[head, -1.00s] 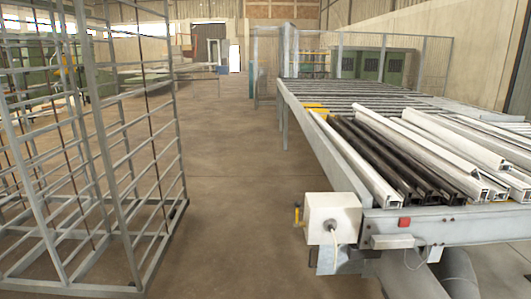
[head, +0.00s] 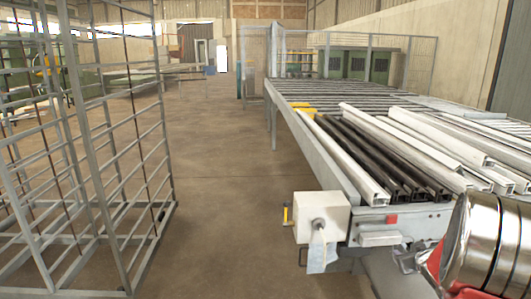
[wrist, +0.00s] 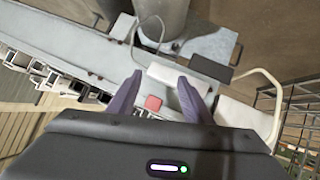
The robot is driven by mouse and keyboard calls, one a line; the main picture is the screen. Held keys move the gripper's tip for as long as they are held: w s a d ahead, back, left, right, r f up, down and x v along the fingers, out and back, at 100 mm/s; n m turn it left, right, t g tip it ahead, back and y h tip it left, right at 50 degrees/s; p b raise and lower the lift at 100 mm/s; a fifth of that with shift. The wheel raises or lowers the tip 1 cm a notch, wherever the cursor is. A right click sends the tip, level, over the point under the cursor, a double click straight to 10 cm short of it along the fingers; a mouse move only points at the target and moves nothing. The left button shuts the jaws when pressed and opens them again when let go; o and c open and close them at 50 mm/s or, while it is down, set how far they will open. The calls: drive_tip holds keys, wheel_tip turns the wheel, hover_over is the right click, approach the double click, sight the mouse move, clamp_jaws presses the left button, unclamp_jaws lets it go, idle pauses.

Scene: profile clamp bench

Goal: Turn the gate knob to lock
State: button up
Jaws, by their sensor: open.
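A white box (head: 322,215) is fixed at the near left corner of the roller bench (head: 335,165). A small round dark fitting (head: 318,223) on its front may be the gate knob; I cannot tell its setting. A pale strip (head: 317,252) hangs below it. Nothing is visibly held. My gripper's fingers are not in the head view.
Black and white profiles (head: 385,165) lie on the bench. A pale housing (head: 380,238) and a cable are at its near end. A yellow handle (head: 286,213) is left of the white box. A metal rack (head: 110,150) stands left, with clear floor between.

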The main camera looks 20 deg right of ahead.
drive_tip(key=s+a+r+g, duration=0.1)
drive_tip(key=a+r, duration=0.5)
drive_tip(key=a, duration=0.5)
drive_tip(key=s+a+r+g, duration=0.1)
drive_tip(key=a+r, duration=0.5)
drive_tip(key=a, duration=0.5)
drive_tip(key=s+a+n+g+y, duration=0.1)
drive_tip(key=s+a+y, duration=0.2)
drive_tip(key=s+a, duration=0.6)
drive_tip(key=s+a+n+g+y, duration=0.1)
drive_tip(key=s+a+y, duration=0.1)
drive_tip(key=s+a, duration=0.7)
drive_tip(key=a, duration=0.8)
drive_tip(key=shift+s+f+y, duration=0.25)
drive_tip(key=shift+s+y, duration=0.1)
drive_tip(key=shift+y, duration=0.05)
drive_tip(key=shift+c, duration=0.4)
